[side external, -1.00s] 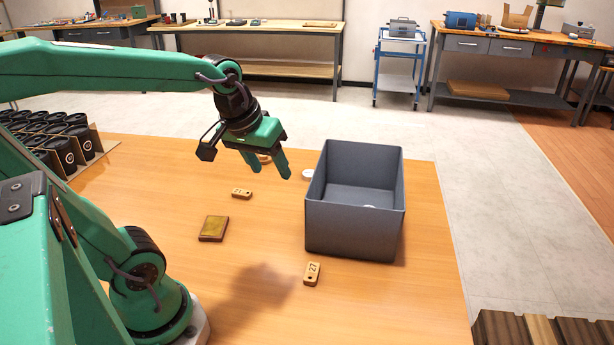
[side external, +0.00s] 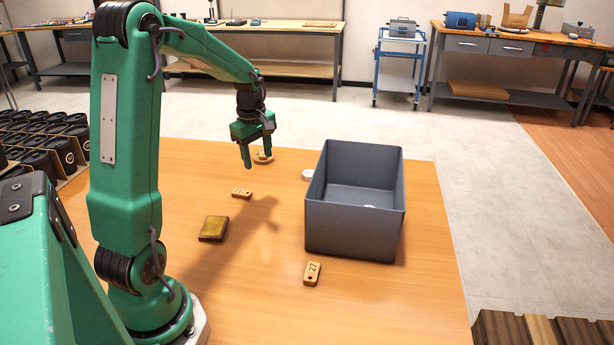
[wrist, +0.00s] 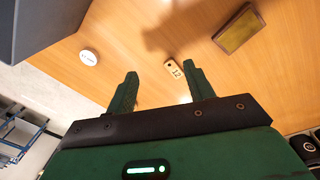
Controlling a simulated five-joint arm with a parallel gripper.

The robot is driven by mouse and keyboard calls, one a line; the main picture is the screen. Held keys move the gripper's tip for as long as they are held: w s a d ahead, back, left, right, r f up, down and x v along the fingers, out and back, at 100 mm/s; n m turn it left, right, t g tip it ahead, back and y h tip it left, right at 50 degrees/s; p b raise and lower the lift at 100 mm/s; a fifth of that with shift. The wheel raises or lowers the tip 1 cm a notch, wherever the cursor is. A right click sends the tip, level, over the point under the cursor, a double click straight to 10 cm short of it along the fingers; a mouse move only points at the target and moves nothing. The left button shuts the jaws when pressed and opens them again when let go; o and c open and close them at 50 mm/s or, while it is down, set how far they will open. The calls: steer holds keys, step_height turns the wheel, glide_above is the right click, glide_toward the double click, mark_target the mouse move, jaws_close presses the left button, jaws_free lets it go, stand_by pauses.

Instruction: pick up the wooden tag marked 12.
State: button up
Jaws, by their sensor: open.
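A small wooden tag (side external: 241,193) with a hole lies flat on the table. In the wrist view, the tag (wrist: 174,69) shows a small dark marking that looks like 12. My gripper (side external: 258,161) is open and empty, pointing down above the table, beyond the tag in the side view. In the wrist view, the gripper (wrist: 160,70) has its fingers spread, with the tag ahead and just left of the right fingertip. A second wooden tag (side external: 312,273), marked 22, lies near the front of the table.
A grey open bin (side external: 350,230) stands right of the tags. A brown-and-gold block (side external: 214,228) lies nearer than the first tag. A white disc (side external: 307,174) lies by the bin; a round wooden piece (side external: 264,158) sits partly behind my gripper. Black cups stand at left.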

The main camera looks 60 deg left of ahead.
mark_target(244, 192)
steer(key=a+f+n, duration=0.1)
steer(key=a+f, duration=0.1)
steer(key=s+a+f+n, duration=0.1)
steer(key=a+f+n, duration=0.1)
steer(key=a, duration=0.1)
steer(key=a+f+n+g, duration=0.1)
steer(key=a+f+n, duration=0.1)
steer(key=a+f, duration=0.1)
steer(key=shift+s+a+h, duration=0.15)
steer(key=shift+s+h, duration=0.25)
steer(key=shift+f, duration=3.9)
steer(key=c, duration=1)
